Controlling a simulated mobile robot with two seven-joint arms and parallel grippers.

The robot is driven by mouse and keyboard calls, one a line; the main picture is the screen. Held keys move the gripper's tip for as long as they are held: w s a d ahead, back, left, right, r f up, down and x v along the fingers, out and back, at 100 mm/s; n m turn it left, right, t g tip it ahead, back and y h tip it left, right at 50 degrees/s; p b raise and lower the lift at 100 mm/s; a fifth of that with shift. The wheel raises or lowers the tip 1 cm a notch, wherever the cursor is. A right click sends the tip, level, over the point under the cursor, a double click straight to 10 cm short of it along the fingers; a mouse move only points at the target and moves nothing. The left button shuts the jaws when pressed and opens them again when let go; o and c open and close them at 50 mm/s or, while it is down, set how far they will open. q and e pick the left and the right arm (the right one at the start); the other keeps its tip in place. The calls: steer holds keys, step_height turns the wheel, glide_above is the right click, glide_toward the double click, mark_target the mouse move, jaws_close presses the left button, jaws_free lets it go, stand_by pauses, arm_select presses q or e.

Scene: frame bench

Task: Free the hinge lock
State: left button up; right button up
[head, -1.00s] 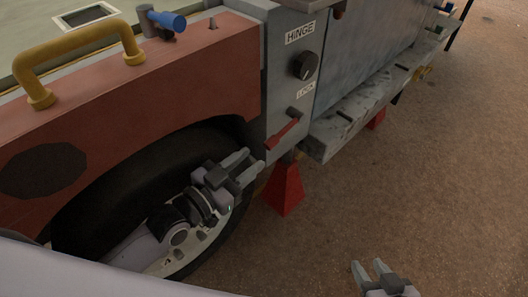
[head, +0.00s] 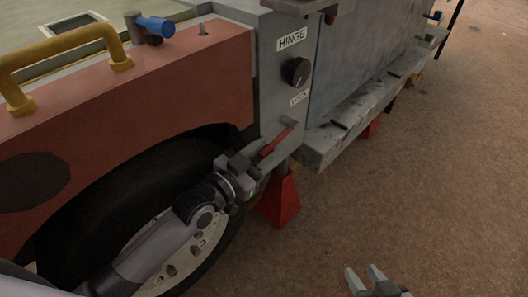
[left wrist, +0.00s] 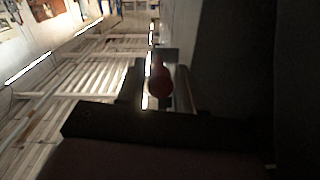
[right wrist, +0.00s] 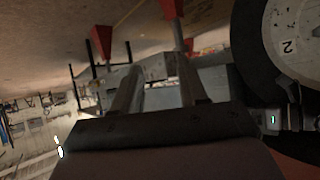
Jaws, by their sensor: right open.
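The hinge lock lever is a red handle (head: 277,141) low on the grey panel (head: 275,90), below the LOCK label (head: 299,99). It slants down and left from its pivot. My left gripper (head: 252,161) is at the lever's lower end. In the left wrist view the round red end (left wrist: 160,80) of the lever sits between the two fingers, with narrow gaps beside it, so the jaws look open around it. My right gripper (head: 365,275) is open and empty, low over the floor, away from the panel.
A black knob (head: 296,71) sits under the HINGE label (head: 291,39). The tyre (head: 110,190) and red bodywork (head: 130,105) lie left of the panel. A red stand (head: 281,200) is just below the lever. The brown floor (head: 430,170) at right is clear.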

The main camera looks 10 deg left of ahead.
arm_select(q)
steer(key=shift+c, duration=0.3)
jaws_close()
steer(key=shift+f+b, duration=0.35)
steer(key=shift+b, duration=0.25)
steer(key=shift+f+b, duration=0.2)
steer(key=shift+b, duration=0.25)
steer(key=f+t+h+b, duration=0.1)
steer(key=t+b, duration=0.1)
steer(key=b, duration=0.3)
steer(key=w+d+f+t+h+b, duration=0.1)
steer(key=f+t+b, duration=0.1)
steer(key=b, duration=0.3)
steer(key=w+f+t+h+b, duration=0.1)
steer(key=h+b, duration=0.1)
steer(key=b, duration=0.4)
steer(key=shift+w+d+f+t, duration=0.1)
steer(key=shift+d+f+t, duration=0.2)
steer(key=shift+t, duration=0.1)
arm_select(e)
steer(key=a+t+y, duration=0.1)
steer(key=w+a+n+t+y, duration=0.1)
steer(key=a, duration=0.1)
steer(key=w+a+t+y, duration=0.1)
steer(key=shift+w+a+f+n, duration=0.1)
steer(key=shift+a+f+n, duration=0.15)
steer(key=shift+a+n, duration=0.05)
steer(key=shift+t, duration=0.3)
